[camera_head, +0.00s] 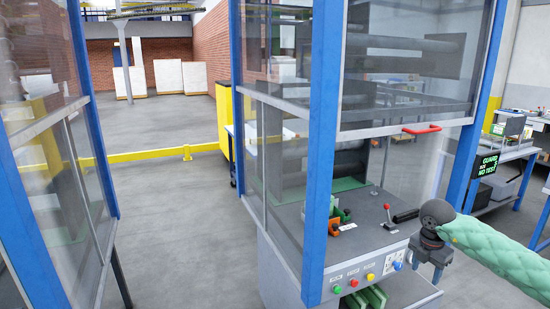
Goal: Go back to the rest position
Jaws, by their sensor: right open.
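My right gripper (426,270) hangs at the end of my green-sleeved arm, which comes in from the right. It points down and is open, with nothing seen between its fingers. It appears in front of the right end of the control panel of a blue-framed machine (318,150); the exact gap to the machine is hard to tell. My left gripper is not in view.
The machine has a raised-looking clear guard with a red handle (422,129), a red-knobbed lever (388,214) and coloured buttons (353,282). A screen (488,165) stands at right. Another glazed frame (68,190) stands at left. Open grey floor (180,215) lies between.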

